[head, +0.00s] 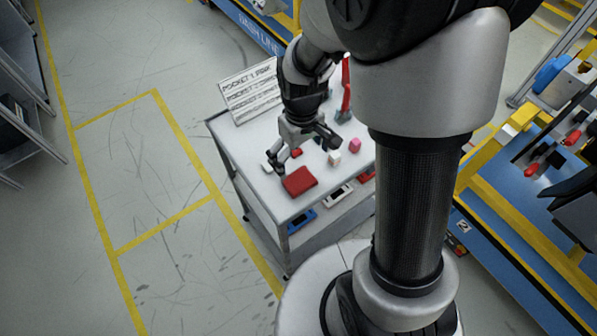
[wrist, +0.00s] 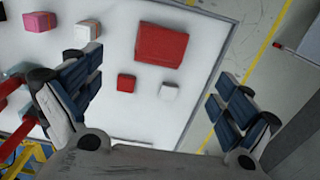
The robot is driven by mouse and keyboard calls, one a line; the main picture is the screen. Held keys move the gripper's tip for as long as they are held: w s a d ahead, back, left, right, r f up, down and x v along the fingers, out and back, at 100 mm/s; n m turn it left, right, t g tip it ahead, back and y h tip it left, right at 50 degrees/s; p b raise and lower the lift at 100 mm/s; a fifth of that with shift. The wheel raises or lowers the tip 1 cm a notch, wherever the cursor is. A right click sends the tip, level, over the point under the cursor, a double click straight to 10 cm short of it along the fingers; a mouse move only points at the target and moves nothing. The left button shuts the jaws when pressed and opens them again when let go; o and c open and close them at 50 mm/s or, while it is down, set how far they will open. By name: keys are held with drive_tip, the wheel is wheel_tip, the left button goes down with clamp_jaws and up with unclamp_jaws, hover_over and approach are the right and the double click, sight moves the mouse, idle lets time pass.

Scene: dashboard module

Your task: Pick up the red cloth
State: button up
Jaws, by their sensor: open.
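The red cloth (head: 299,181) lies folded flat near the front edge of the white cart top in the head view. It also shows in the wrist view (wrist: 161,46), near the top middle, with nothing on it. My gripper (head: 300,160) is over the cart, just behind the cloth in the head view. In the wrist view my gripper (wrist: 152,88) has its two dark-padded fingers wide apart, with nothing held between them. The cloth appears beyond the fingertips and apart from them.
A small red block (wrist: 126,83) and a white block (wrist: 169,91) lie near the cloth. A pink block (head: 355,145) and a white block (head: 334,158) stand to its right. A sign (head: 250,91) is at the back. Blue and white items sit on the lower shelf.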

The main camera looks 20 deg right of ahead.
drive_tip(key=b, duration=0.2)
hover_over(300, 180)
wheel_tip(300, 180, down, 6)
drive_tip(key=shift+r, duration=0.1)
wheel_tip(300, 180, down, 5)
drive_tip(key=shift+f+b, duration=0.15)
drive_tip(key=shift+b, duration=0.7)
drive_tip(key=c, duration=1)
drive_tip(key=shift+c, duration=0.2)
wheel_tip(300, 180, up, 20)
drive_tip(key=p, duration=0.6)
